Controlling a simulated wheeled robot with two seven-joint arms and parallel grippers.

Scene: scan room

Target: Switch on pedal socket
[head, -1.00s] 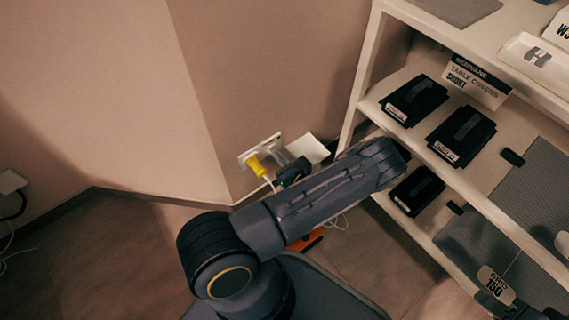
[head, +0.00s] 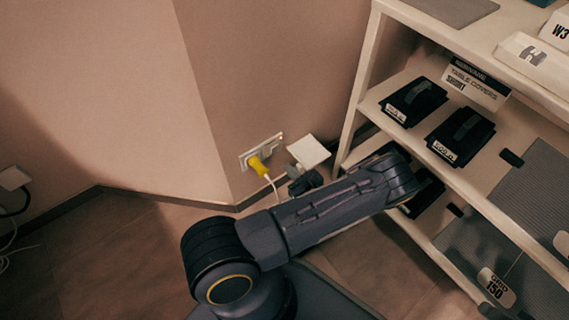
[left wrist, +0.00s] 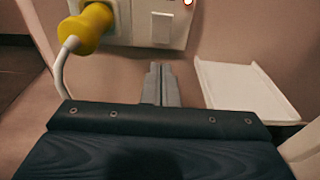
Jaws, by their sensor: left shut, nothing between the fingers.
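The white wall socket plate (head: 245,160) is low on the wall near the corner, with a yellow plug (head: 264,168) in it. In the left wrist view, the yellow plug (left wrist: 88,28) is at the upper left. To its right on the plate are a pale rocker switch (left wrist: 162,28) and a small red-ringed spot (left wrist: 187,3) at the top edge. My left gripper (left wrist: 160,72) is shut and empty, its tips just below the switch in that view; I cannot tell whether they touch the plate. In the head view, my forearm partly hides this gripper (head: 293,171). My right gripper is not visible.
A white tray-like panel (left wrist: 245,90) is right of the fingers, close to them; it also shows in the head view (head: 308,151). A white shelf unit (head: 352,110) with black boxes (head: 414,101) stands at right. The plug's white cord (left wrist: 60,75) hangs down at left.

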